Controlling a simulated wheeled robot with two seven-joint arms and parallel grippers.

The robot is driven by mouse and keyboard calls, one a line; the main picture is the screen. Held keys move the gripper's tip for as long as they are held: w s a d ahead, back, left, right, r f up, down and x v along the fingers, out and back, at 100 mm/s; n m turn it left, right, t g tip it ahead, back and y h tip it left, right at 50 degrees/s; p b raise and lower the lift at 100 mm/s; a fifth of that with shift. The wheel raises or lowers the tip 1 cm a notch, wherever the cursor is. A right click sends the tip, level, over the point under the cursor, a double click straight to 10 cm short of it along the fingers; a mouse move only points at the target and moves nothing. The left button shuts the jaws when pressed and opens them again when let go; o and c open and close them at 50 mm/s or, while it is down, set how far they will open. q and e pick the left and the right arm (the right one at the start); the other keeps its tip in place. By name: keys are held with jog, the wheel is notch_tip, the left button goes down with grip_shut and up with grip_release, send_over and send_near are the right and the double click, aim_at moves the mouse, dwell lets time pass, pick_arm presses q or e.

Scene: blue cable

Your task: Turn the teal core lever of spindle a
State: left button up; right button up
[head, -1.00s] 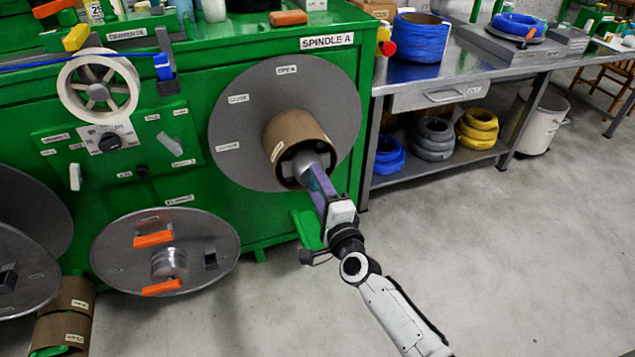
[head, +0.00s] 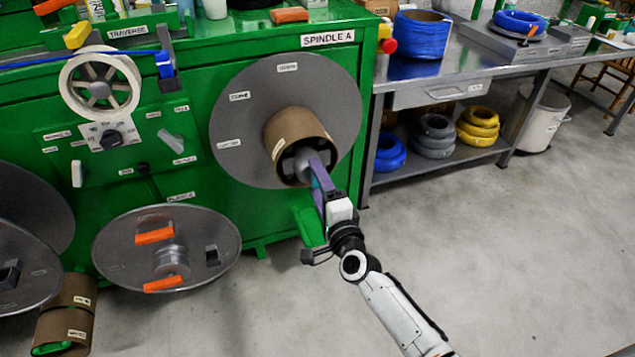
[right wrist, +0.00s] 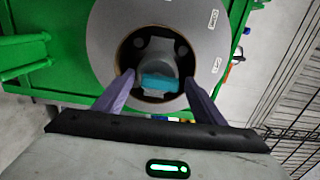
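Spindle A is a large grey flange disc (head: 340,110) on the green machine, with a brown cardboard core (head: 294,127) around its hub. The teal core lever (right wrist: 158,82) shows at the hub's middle in the right wrist view. My right gripper (right wrist: 158,77) is open, with one purple finger on each side of the lever. Gaps show between both fingers and the lever. My left gripper is out of view.
A loose grey flange (head: 200,235) with orange handles leans at the machine's lower front. A steel bench (head: 440,80) with cable coils stands to the right. A green bracket (head: 308,226) sits just left of my right wrist. Open floor lies to the right.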

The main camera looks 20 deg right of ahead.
jog(key=s+p, duration=0.1)
jog(key=s, duration=0.9)
jog(key=shift+s+d, duration=0.15)
jog(key=shift+d, duration=0.05)
